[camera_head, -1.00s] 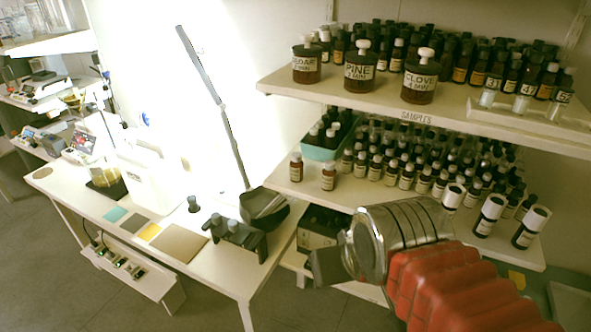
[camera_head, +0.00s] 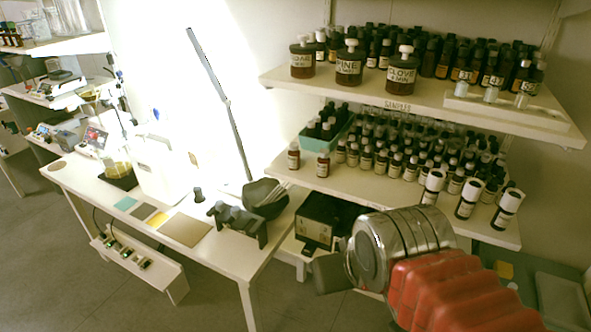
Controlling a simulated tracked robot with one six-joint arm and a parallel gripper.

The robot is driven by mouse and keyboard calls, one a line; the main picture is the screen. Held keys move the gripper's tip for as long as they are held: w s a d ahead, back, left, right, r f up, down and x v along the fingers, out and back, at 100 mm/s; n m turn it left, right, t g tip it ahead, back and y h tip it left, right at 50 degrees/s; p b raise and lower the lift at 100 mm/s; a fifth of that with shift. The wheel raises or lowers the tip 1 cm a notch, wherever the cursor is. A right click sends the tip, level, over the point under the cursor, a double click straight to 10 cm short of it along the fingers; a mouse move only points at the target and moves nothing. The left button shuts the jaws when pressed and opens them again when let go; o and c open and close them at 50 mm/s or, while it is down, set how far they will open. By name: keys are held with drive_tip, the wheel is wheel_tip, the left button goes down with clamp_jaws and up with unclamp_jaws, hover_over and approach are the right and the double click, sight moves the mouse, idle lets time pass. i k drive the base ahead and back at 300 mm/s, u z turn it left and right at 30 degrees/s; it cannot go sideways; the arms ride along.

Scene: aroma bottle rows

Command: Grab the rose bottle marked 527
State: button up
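Rows of small dark bottles with pale labels (camera_head: 382,163) stand on the middle shelf (camera_head: 375,195). Their labels are too small to read, so I cannot tell which is the rose bottle marked 527. Two bottles stand apart at that shelf's left front: one at the end (camera_head: 293,157) and one beside it (camera_head: 323,164). Three bottles with large white tops, one of them here (camera_head: 468,199), stand at its right front. My gripper (camera_head: 325,273) is below and in front of the shelf, apart from the bottles. It is mostly hidden behind my metal wrist, and its fingers cannot be made out.
The upper shelf (camera_head: 420,97) holds big jars labelled PINE (camera_head: 349,63) and CLOVE (camera_head: 401,68) and more bottles. A teal bin (camera_head: 318,146) stands at the middle shelf's back left. A black box (camera_head: 325,218) sits below. A white table (camera_head: 222,255) with a black holder (camera_head: 238,222) is left.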

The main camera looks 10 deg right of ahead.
sight(294, 154)
drive_tip(key=z, duration=0.05)
drive_tip(key=k, duration=1)
drive_tip(key=u, duration=0.45)
drive_tip(key=i, duration=0.55)
drive_tip(key=u, duration=0.45)
drive_tip(key=i, duration=1.5)
drive_tip(key=z, duration=0.45)
